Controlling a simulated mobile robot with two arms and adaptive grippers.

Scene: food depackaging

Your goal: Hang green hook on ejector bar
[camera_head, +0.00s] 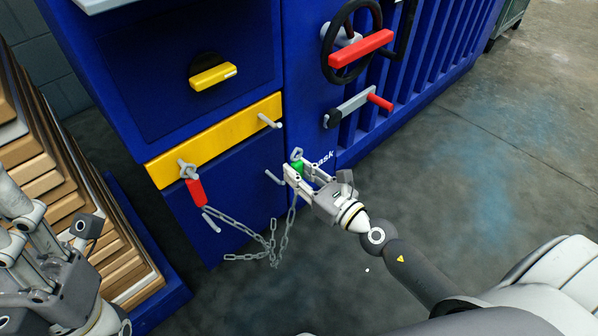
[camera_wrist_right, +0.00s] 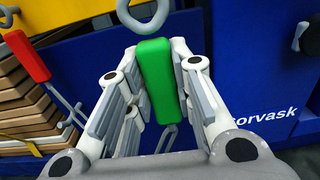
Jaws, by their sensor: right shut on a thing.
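The green hook (camera_head: 297,167) has a metal ring at its top and a chain below it. My right gripper (camera_head: 298,171) is shut on its green body.
A red hook (camera_head: 196,192) hangs at the bar's left end. A chain (camera_head: 245,250) droops between both hooks. Stacked wooden boards (camera_head: 75,190) stand at left. A red-handled lever (camera_head: 360,103) and a wheel (camera_head: 330,65) project at right. The floor at right is open.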

